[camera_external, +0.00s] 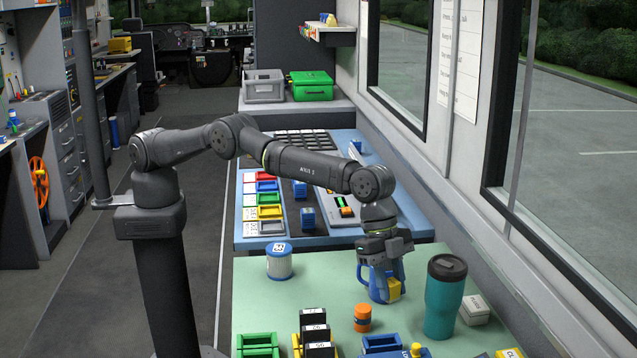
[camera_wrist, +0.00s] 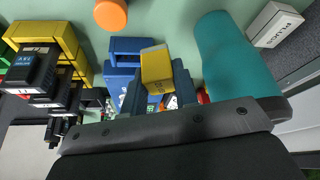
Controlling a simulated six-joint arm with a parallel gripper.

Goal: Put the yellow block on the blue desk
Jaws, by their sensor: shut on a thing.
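The yellow block (camera_external: 394,289) is between the fingers of my gripper (camera_external: 381,283), which is shut on it above the pale green desk (camera_external: 310,285). In the wrist view the yellow block (camera_wrist: 156,66) shows dark lettering on one side and sits between my gripper's fingers (camera_wrist: 158,88). Its lower part is partly hidden by the gripper. The blue desk (camera_external: 336,237) lies behind the green one, with rows of coloured trays, dark blocks and small blue blocks on it.
A teal tumbler (camera_external: 444,298) stands close right of my gripper, with a white box (camera_external: 474,310) beside it. An orange cap-like jar (camera_external: 362,318), blue tray (camera_external: 382,344) and yellow rack with black blocks (camera_external: 314,335) are in front. A white-blue can (camera_external: 279,262) stands left.

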